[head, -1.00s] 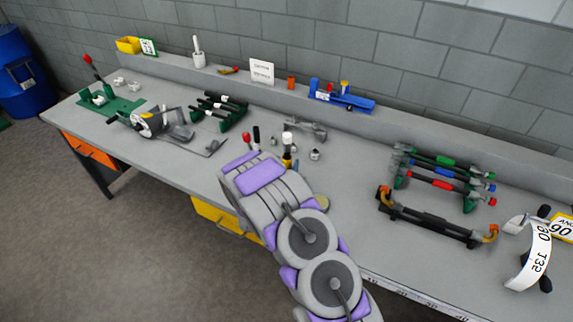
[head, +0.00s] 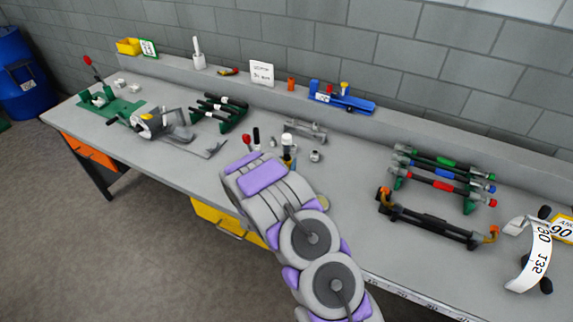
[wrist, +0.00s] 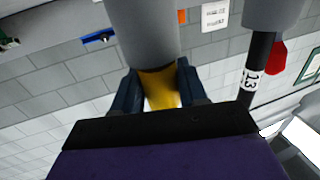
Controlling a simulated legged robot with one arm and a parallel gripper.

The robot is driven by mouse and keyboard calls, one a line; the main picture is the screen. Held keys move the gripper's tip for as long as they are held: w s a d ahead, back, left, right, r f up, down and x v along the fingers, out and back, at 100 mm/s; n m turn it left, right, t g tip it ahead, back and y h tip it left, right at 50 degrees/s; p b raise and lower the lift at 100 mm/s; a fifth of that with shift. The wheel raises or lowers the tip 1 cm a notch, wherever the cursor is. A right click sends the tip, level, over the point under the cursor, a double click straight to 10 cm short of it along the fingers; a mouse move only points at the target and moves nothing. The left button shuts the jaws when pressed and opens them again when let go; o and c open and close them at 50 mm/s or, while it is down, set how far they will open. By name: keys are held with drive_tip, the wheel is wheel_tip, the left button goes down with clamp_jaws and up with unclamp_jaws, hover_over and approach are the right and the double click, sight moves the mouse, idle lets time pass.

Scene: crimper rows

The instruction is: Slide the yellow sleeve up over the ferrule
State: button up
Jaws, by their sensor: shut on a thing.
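In the wrist view the yellow sleeve (wrist: 160,89) is between the two dark blue fingers of my gripper (wrist: 158,92), which is shut on it. A wide light-grey cylinder, seemingly the ferrule (wrist: 143,38), rises straight above the sleeve and hides its upper part. How far the two overlap cannot be told. In the head view a small upright post with a pale top (head: 287,139) stands just beyond my wrist. My arm hides its lower part and most of my gripper.
Close beside stand a black rod with a white label (wrist: 251,80) and a red knob (head: 246,142). Behind lies a grey clamp-like tool (head: 304,130). Racks with coloured-band tools (head: 444,160) stand to the right. A bare stretch of bench (head: 345,190) lies right of my wrist.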

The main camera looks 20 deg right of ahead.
sight(286, 159)
clamp_jaws()
drive_tip(key=shift+r, duration=0.15)
wheel_tip(286, 159, up, 4)
drive_tip(key=shift+f+p, duration=0.2)
drive_tip(key=shift+p, duration=0.5)
drive_tip(key=shift+f, duration=0.2)
drive_tip(key=o, duration=1)
unclamp_jaws()
drive_tip(key=shift+a, duration=0.1)
drive_tip(key=p+v, duration=0.2)
drive_tip(key=v, duration=1.5)
drive_tip(key=shift+s+a, duration=0.1)
